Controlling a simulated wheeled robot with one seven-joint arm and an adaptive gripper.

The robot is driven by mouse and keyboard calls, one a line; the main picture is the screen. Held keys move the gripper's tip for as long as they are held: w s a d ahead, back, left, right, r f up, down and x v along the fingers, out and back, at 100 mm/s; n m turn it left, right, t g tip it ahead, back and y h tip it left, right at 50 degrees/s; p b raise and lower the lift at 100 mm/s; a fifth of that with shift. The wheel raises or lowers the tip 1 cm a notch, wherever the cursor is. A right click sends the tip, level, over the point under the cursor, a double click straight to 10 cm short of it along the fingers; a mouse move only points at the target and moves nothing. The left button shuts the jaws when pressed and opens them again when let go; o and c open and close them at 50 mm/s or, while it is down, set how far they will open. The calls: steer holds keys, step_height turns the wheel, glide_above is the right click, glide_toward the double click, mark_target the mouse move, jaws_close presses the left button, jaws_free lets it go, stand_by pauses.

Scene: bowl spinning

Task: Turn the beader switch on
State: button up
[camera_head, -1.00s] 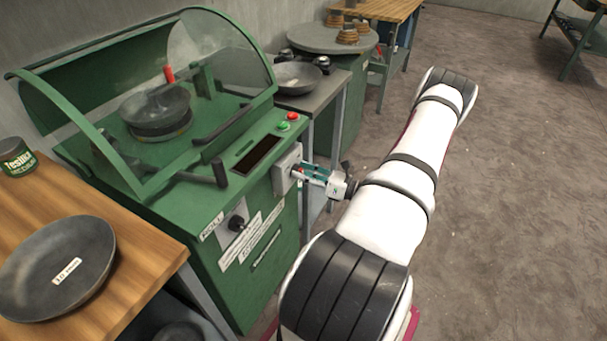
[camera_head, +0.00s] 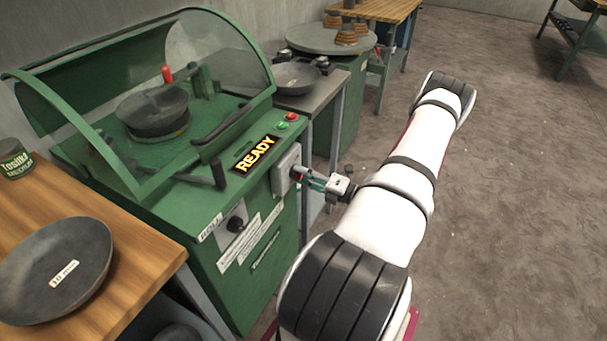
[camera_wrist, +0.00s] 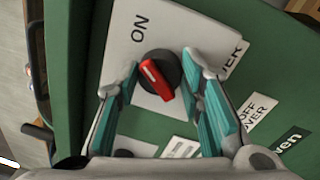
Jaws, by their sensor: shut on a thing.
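The beader is the green machine (camera_head: 265,225) at the left of the head view. Its switch is a red knob on a black base (camera_wrist: 155,80), set in a grey box (camera_head: 284,174) on the machine's side. In the wrist view the knob's white-marked end points to the upper left, towards the "ON" label (camera_wrist: 140,29). My gripper (camera_wrist: 161,68) is shut on the switch, with one teal finger on each side. The gripper also shows at the box in the head view (camera_head: 306,178). The display (camera_head: 256,155) is lit and reads "READY".
A wooden table (camera_head: 140,262) with a dark pan (camera_head: 55,270) stands at the front left. A clear curved guard (camera_head: 215,50) covers a bowl (camera_head: 152,110) on the machine. A side table with a pan (camera_head: 295,78) stands behind.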

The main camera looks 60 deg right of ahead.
steer(key=shift+m, duration=0.9)
steer(key=o, duration=1.2)
steer(key=shift+c, duration=0.2)
steer(key=shift+s, duration=0.1)
steer(key=s+f, duration=0.1)
steer(key=s, duration=1)
steer(key=shift+s+d, duration=0.4)
steer(key=shift+d, duration=0.05)
